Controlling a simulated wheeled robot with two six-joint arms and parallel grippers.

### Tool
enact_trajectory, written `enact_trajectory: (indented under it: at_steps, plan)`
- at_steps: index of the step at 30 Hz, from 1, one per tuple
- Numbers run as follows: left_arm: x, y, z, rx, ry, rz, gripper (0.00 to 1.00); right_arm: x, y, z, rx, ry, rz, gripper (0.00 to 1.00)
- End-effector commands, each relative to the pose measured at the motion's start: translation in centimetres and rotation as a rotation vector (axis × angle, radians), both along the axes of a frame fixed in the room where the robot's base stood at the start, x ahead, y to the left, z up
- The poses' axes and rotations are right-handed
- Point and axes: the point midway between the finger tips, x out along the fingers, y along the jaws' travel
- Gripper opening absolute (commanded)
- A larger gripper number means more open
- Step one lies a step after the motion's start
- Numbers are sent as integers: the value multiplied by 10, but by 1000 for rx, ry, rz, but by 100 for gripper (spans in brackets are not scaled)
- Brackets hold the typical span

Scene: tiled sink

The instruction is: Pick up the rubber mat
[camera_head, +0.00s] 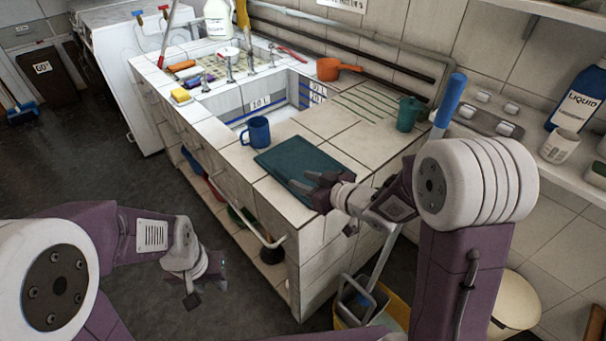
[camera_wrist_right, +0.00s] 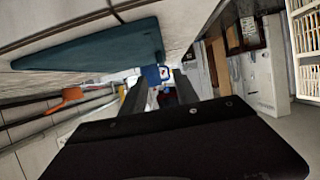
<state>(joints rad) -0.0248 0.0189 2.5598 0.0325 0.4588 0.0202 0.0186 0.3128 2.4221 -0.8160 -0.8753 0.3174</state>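The rubber mat is a flat dark teal rectangle (camera_head: 292,158) lying on the tiled counter near its front corner. In the right wrist view the mat (camera_wrist_right: 95,45) fills the upper left. My right gripper (camera_head: 314,187) is at the mat's near right edge, by the counter edge. Its two fingers (camera_wrist_right: 158,95) stand apart with nothing held between them, so it is open. Whether a finger touches the mat I cannot tell. My left gripper (camera_head: 207,283) hangs low in front of the counter, away from the mat, fingers apart and empty.
A blue mug (camera_head: 257,131) stands behind the mat at the sink's edge. A blue-handled mop (camera_head: 450,100) and yellow bucket (camera_head: 398,310) are close to my right arm. The counter front has a rail (camera_head: 250,228).

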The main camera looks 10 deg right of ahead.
Motion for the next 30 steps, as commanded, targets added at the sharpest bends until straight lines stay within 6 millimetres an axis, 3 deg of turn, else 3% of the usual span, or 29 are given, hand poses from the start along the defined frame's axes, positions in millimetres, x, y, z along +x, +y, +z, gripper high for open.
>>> enact_trajectory:
  at_steps: [4, 11, 18, 26, 27, 30]
  plan:
    - [0, 0, -7, 0, 0, 0, 36, 18, 14, -11, -1, 0, 1, 36]
    - [0, 0, -9, 0, 0, 0, 36, 27, 21, -15, -1, 1, -1, 36]
    - [0, 0, -18, 0, 0, 0, 36, 56, 45, -31, -3, 2, -1, 36]
    - [0, 0, -18, 0, 0, 0, 36, 62, 49, -32, -1, 1, -3, 36]
    - [0, 0, -18, 0, 0, 0, 36, 62, 49, -32, -1, 1, -3, 34]
    - [0, 0, -18, 0, 0, 0, 36, 62, 49, -32, -2, 1, -3, 6]
